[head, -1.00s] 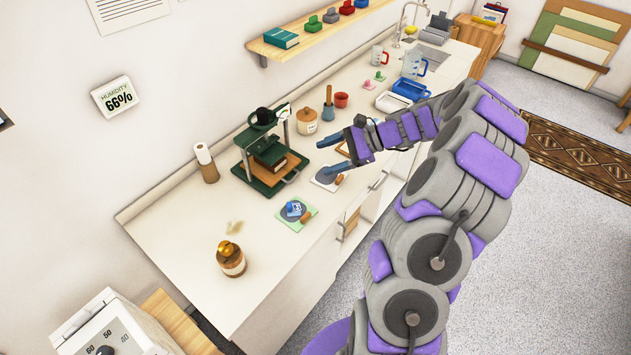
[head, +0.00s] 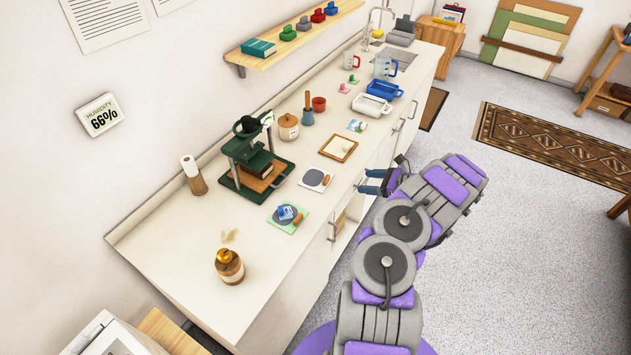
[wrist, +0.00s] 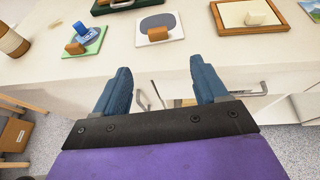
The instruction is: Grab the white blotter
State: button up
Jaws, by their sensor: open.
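A small whitish block (wrist: 257,13) sits on the wooden-framed board at the top right of the wrist view. It may be the white blotter, but I cannot tell for sure. In the head view it is only a pale spot on the framed board (head: 338,149). My gripper (head: 369,182) is beside the counter's front edge, apart from the block. In the wrist view my gripper (wrist: 160,72) has its two blue fingers spread with nothing between them. The block is beyond the fingers and to their right.
A white tile with a grey oval and brown block (head: 316,179) lies near the counter edge, beside a green tile with a blue stamp (head: 287,216). A green press (head: 256,160) stands behind. White (head: 372,104) and blue (head: 385,90) trays are farther along. Drawer handles (head: 333,231) protrude in front.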

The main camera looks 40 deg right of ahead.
aim_at(328, 179)
jog(key=x, duration=0.4)
jog(key=b+x, duration=0.1)
jog(key=x, duration=0.4)
jog(key=shift+a, duration=0.55)
jog(key=w, duration=0.1)
jog(key=w+f+b, duration=0.1)
jog(key=w+f, duration=0.1)
jog(key=w, duration=0.1)
jog(key=shift+a, duration=0.35)
jog(key=shift+w+a, duration=0.15)
jog(key=shift+a, duration=0.05)
jog(key=shift+a+r, duration=0.15)
jog(key=shift+a, duration=0.4)
jog(key=shift+c, duration=0.2)
jog(key=shift+d+f, duration=0.2)
jog(key=shift+d, duration=0.35)
jog(key=c, duration=0.8)
jog(key=shift+a, duration=0.15)
jog(key=shift+c, duration=1.2)
jog(key=shift+a+r, duration=0.15)
jog(key=shift+a, duration=0.1)
jog(key=shift+c, duration=0.3)
